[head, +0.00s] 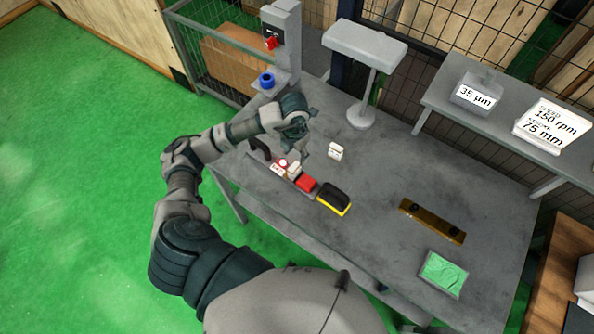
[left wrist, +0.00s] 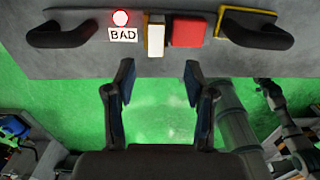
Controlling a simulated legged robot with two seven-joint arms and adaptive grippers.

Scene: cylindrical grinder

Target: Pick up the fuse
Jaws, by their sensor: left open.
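Two small white blocks could be the fuse; I cannot tell which one is. One white block (head: 336,151) stands alone on the grey table, right of my left gripper (head: 303,148). The other white block (head: 294,170) sits in a row between a BAD label (head: 277,169) and a red block (head: 306,184). In the left wrist view this white block (left wrist: 155,36) has a yellowish left edge and lies ahead of my open, empty left gripper (left wrist: 160,75). The fingers appear apart from it. My right gripper is out of view.
A lamp-like stand (head: 362,115), a brown bar (head: 432,220) and a green pad (head: 441,273) are on the table. Its middle is clear.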

